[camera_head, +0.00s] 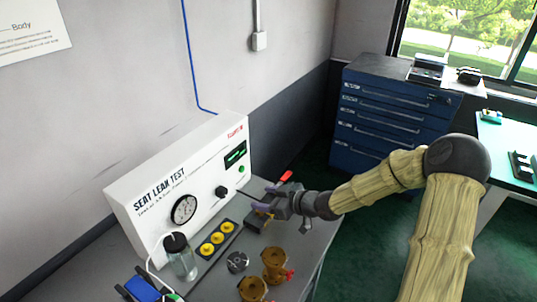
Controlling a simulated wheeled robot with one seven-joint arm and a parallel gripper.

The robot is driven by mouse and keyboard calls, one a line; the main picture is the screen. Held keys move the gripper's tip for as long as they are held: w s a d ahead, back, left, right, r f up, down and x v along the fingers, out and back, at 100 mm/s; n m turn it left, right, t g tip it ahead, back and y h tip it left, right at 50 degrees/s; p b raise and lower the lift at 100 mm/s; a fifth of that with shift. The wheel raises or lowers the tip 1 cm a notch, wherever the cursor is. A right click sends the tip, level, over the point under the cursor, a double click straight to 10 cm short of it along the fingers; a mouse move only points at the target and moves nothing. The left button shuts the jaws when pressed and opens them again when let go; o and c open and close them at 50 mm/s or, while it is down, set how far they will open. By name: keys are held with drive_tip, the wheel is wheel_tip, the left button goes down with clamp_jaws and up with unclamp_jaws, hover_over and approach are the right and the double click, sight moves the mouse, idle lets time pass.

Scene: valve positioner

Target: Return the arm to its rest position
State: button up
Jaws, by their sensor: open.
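My arm reaches in from the lower right, and my gripper (268,207) is over the back right part of the grey bench (230,262), in front of the white seat leak test panel (155,195). The jaws are open. A red-handled item (286,176) shows just behind the gripper. Brass valve bodies (275,262) stand on the bench nearer the camera, one with a red lever.
A blue drawer cabinet (385,115) is at the back, a green-topped table (510,145) at the right. Green floor between them is clear.

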drive_tip(key=s+d+m+g+h+p, duration=0.2)
drive_tip(key=s+d+m+h, duration=0.3)
drive_tip(key=s+d+h, duration=0.5)
drive_tip(key=s+d+r+m+g+p, duration=0.1)
drive_tip(key=s+d+r+m, duration=0.2)
drive_tip(key=s, duration=0.3)
drive_tip(key=s+d+r+m+g+h+p, duration=0.1)
drive_tip(key=s+d+r+m, duration=0.3)
drive_tip(key=s+r, duration=0.1)
drive_tip(key=shift+s+d, duration=0.25)
drive_tip(key=shift+s, duration=0.5)
idle(1.1)
drive_tip(key=shift+w, duration=0.1)
idle(0.5)
